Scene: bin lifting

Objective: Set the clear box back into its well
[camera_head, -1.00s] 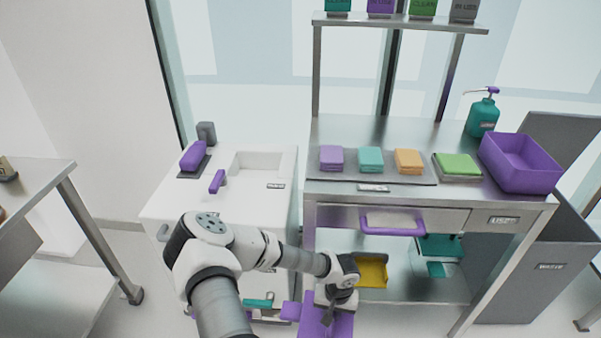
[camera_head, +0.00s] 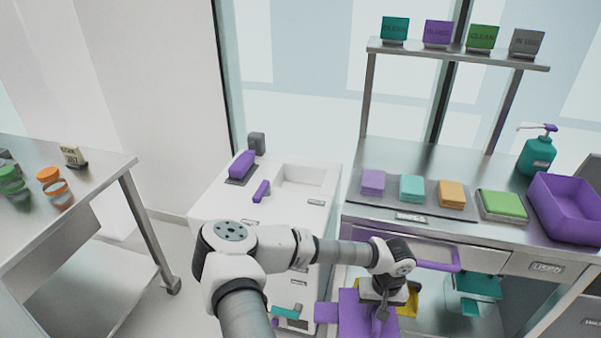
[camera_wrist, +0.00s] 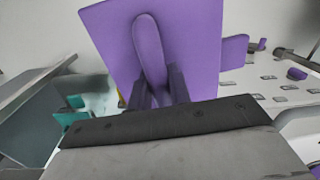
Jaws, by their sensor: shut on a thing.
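My gripper (camera_wrist: 158,86) is shut on the raised rounded handle of a flat purple panel (camera_wrist: 206,45). In the head view, the purple panel (camera_head: 356,312) is low in front of the metal bench, under my wrist, with a small purple tab at its left. My fingertips are hidden there. No clear box can be made out in either view; whether one hangs from the panel is hidden. A white cabinet (camera_head: 225,207) left of the bench has a rectangular well (camera_head: 305,175) in its top, which looks empty.
The metal bench (camera_head: 420,160) holds coloured cloth stacks, a purple bin (camera_head: 566,208) and a teal pump bottle (camera_head: 538,152). A purple drawer handle (camera_head: 440,266) sticks out near my wrist. A purple-handled brush (camera_head: 242,165) lies on the cabinet. Another table (camera_head: 110,167) stands left.

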